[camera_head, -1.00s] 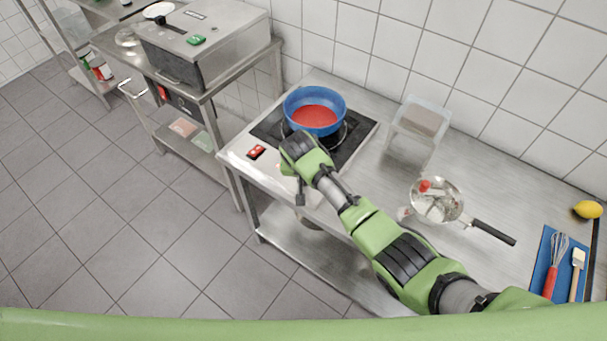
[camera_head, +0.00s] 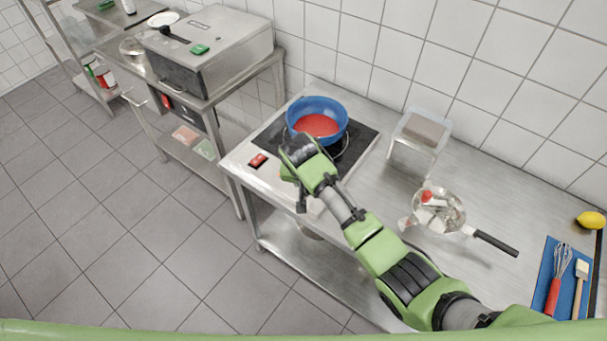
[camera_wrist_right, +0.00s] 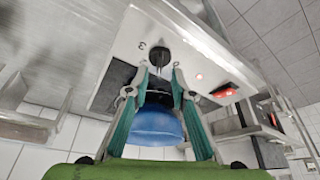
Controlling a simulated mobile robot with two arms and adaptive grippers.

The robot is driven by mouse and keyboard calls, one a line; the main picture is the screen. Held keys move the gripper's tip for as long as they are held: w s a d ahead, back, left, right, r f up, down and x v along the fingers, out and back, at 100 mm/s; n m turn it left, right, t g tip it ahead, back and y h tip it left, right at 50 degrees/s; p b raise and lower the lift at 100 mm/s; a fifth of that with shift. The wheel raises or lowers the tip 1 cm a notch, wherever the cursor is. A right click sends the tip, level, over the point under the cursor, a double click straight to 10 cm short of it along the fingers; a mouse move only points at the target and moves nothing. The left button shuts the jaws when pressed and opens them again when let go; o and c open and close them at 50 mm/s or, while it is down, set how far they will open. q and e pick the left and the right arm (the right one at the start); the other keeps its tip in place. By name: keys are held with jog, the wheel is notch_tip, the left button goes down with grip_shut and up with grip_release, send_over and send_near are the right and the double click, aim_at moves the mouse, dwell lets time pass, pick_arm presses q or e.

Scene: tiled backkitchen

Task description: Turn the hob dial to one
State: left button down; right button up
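The hob dial (camera_wrist_right: 159,54) is a small black knob on the hob's pale front panel (camera_wrist_right: 196,48), seen in the right wrist view. A printed 3 shows beside it; its pointer setting is too small to read. My right gripper (camera_wrist_right: 160,69) is open, its two teal-padded fingers pointing at the dial, one tip toward each side. I cannot tell whether the tips touch it. In the head view my right gripper (camera_head: 292,168) is at the panel's front and hides the dial. My left gripper is not in view.
A blue pot (camera_head: 326,105) with red contents stands on the black hob top. A red switch (camera_head: 258,160) is left of my gripper, lit. A pan (camera_head: 455,212), a clear stand (camera_head: 433,120) and a blue mat (camera_head: 543,265) with utensils are to the right.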

jog(key=v, duration=0.8)
